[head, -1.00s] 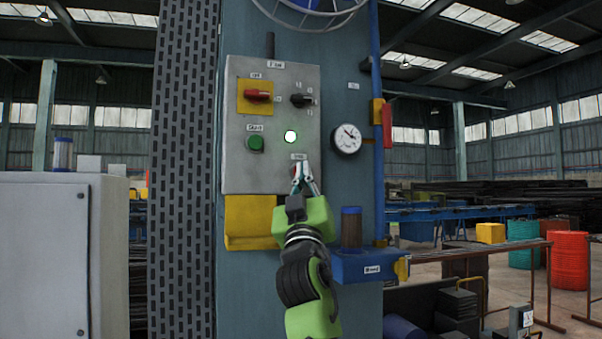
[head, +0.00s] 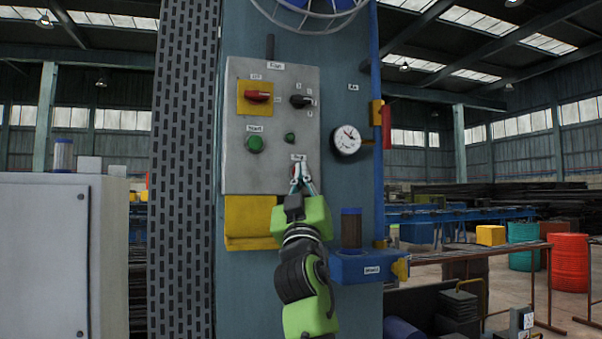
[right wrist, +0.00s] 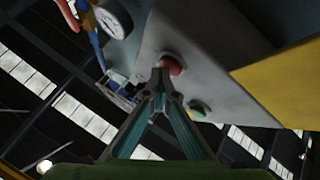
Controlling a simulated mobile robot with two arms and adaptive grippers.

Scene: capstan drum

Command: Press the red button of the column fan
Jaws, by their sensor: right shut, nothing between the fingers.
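The grey control panel (head: 236,165) is mounted on the blue column, below the fan (head: 310,8). The red button (right wrist: 172,64) shows in the right wrist view, just past my fingertips; in the head view it is mostly hidden behind them. My right gripper (head: 301,168) is shut and empty, its tips at or very close to the red button. It also shows in the right wrist view (right wrist: 160,75). I cannot tell for certain whether they touch. The small green lamp (head: 290,138) above the button is dark. My left gripper is not in view.
The panel also has a green button (head: 255,144), a red rotary switch (head: 259,96) and a black selector (head: 301,101). A gauge (head: 346,139) is at the right. A yellow holder (head: 250,215) and a blue shelf (head: 362,268) stick out below the panel.

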